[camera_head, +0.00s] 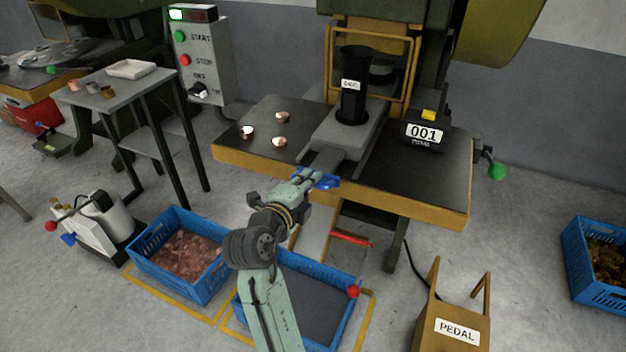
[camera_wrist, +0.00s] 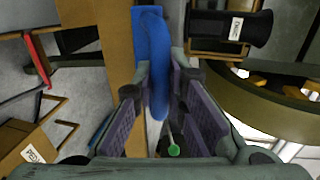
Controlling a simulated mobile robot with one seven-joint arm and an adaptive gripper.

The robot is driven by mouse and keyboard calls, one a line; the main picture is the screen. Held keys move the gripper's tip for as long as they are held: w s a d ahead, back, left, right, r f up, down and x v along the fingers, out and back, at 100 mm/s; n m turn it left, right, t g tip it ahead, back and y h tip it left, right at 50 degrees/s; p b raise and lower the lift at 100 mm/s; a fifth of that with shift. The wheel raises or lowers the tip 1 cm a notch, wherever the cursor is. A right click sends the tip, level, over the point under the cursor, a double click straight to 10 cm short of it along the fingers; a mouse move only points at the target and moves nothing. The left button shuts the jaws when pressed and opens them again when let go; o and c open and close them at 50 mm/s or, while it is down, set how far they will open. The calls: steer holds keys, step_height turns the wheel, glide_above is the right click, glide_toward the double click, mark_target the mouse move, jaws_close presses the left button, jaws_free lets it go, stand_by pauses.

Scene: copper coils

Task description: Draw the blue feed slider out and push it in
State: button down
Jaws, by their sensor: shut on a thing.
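The blue feed slider handle (camera_head: 328,182) is at the front edge of the press table (camera_head: 420,192), at the end of a flat grey bar (camera_head: 328,158) that runs back into a grey housing (camera_head: 348,128) under a black tube. My gripper (camera_head: 312,179) reaches the handle from the front left and is shut on it. In the wrist view the blue handle (camera_wrist: 152,50) passes between the fingertips of my gripper (camera_wrist: 158,80). The fingers hide part of the handle. How far the slider is drawn out is hard to tell.
Several small copper pieces (camera_head: 280,142) lie on the table's left side. A counter box (camera_head: 424,132) marked 001 stands to the right. Blue crates (camera_head: 180,255) and the pedal (camera_head: 455,325) stand on the floor in front. A green-knobbed crank (camera_head: 496,171) sticks out at the right edge.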

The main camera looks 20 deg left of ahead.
steer(key=shift+s+f, duration=0.15)
steer(key=c, duration=1.6)
jaws_free()
steer(key=v, duration=1.2)
steer(key=shift+c, duration=0.4)
